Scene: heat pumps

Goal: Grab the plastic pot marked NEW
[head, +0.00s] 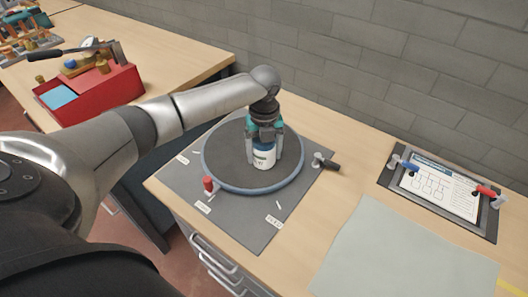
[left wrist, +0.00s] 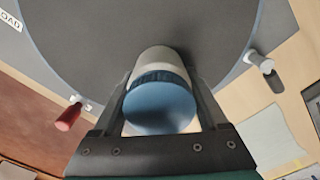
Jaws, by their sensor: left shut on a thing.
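A white plastic pot (head: 264,155) with a blue lid and a partly hidden label stands upright on a round dark turntable (head: 225,160) with a blue rim. The label's lettering is too small to read surely. My left gripper (head: 264,150) comes down from above and is shut on the pot, one finger on each side. In the left wrist view, the pot's blue lid (left wrist: 160,106) sits between the two fingers, with the white body beyond it. My right gripper is not in view.
A red-handled clamp (head: 209,184) and a black-handled clamp (head: 327,162) flank the turntable on a grey mat (head: 255,222). A clipboard (head: 440,190) lies at right, near a pale green sheet (head: 400,255). A red toolbox (head: 90,95) stands on the other bench. A block wall is behind.

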